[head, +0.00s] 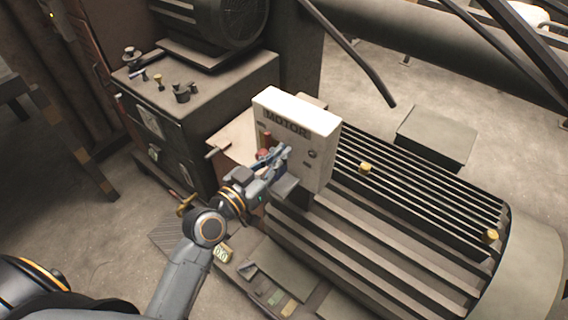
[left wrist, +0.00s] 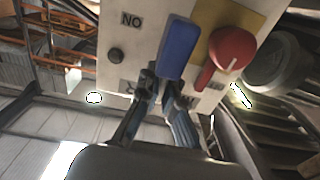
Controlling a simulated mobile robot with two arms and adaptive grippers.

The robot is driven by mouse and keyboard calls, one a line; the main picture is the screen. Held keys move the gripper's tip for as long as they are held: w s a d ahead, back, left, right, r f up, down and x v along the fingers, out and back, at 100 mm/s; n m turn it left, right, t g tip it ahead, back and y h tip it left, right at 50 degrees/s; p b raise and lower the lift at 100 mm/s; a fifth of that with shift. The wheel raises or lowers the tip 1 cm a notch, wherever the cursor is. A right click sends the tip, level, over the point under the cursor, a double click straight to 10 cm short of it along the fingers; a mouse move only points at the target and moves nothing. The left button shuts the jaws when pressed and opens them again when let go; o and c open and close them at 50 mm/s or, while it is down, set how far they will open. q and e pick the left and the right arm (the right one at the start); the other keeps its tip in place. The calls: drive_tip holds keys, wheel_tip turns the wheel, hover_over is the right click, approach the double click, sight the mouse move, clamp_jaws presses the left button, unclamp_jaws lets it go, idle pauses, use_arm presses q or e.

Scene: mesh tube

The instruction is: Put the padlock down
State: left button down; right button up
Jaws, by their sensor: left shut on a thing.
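My left gripper (head: 283,154) is in front of the white MOTOR box (head: 322,128). In the left wrist view the left gripper (left wrist: 163,82) is shut on a blue, rounded block, which I take to be the padlock (left wrist: 180,48). The padlock stands up from the fingertips, before the panel of the box. Its shackle is not visible, and I cannot tell whether it touches the panel. A red rotary handle (left wrist: 228,54) on a yellow plate (left wrist: 208,48) is just right of the padlock. My right gripper is not in view.
A dark cabinet (head: 235,88) with several small metal parts on top stands behind at left. The large ribbed motor (head: 385,235) fills the right. A low surface with small flat pieces and a yellow tag (head: 222,253) lies below the gripper. Floor at left is open.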

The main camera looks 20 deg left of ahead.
sight(284, 172)
use_arm(q)
drive_tip(key=shift+w+d+f, duration=0.3)
drive_tip(key=shift+w+f, duration=0.05)
drive_tip(key=shift+f, duration=0.2)
drive_tip(key=f, duration=0.3)
drive_tip(key=shift+w+d, duration=0.1)
drive_tip(key=shift+d, duration=0.1)
drive_tip(key=shift+f, duration=0.3)
drive_tip(key=shift+a, duration=0.1)
drive_tip(key=shift+f+b, duration=0.15)
drive_tip(key=shift+b, duration=0.15)
drive_tip(key=c, duration=1.5)
unclamp_jaws()
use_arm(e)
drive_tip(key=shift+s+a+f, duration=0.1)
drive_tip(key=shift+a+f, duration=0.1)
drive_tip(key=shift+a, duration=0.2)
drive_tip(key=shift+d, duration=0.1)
